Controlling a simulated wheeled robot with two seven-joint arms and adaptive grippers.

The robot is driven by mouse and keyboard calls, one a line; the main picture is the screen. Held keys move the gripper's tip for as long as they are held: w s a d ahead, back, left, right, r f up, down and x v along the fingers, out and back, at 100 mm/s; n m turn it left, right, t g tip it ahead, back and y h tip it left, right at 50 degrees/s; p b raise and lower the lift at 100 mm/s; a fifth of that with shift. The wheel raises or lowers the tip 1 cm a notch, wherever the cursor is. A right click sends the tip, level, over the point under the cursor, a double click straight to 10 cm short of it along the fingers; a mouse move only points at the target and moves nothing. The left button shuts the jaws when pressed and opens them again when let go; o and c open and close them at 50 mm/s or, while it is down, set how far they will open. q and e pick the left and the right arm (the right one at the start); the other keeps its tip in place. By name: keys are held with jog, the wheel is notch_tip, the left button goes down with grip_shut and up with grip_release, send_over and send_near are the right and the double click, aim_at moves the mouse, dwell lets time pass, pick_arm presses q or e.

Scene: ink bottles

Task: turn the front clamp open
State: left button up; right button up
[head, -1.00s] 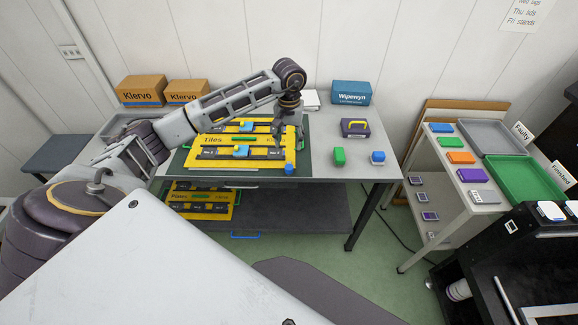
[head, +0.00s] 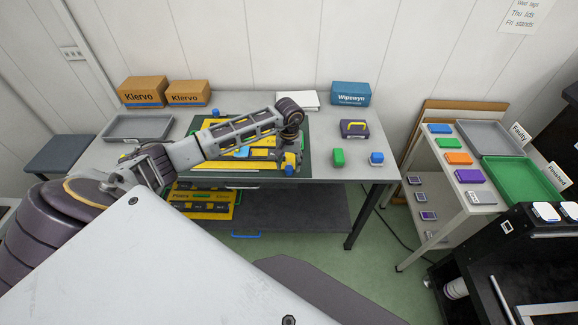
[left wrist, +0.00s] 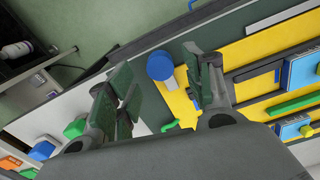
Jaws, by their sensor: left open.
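The yellow tile fixture (head: 222,165) lies on a dark mat on the table, partly hidden by my left arm. A round blue knob (head: 289,170), which looks like the front clamp, stands at its front right corner. In the left wrist view the blue knob (left wrist: 160,66) shows near a yellow strip, between the fingertips of my left gripper (left wrist: 158,78). The gripper is open, with a finger on each side and no clear contact. In the head view my left gripper (head: 291,155) is just over this corner, mostly hidden behind the wrist. My right gripper is not in view.
Another blue knob (head: 215,113) stands at the back left of the fixture. A green bottle (head: 338,157) and a blue-capped bottle (head: 376,158) stand to the right. A grey tray (head: 138,127) lies at left.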

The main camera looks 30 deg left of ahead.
aim_at(289, 167)
pick_arm(q)
jog(key=shift+f, duration=1.45)
jog(key=c, duration=1)
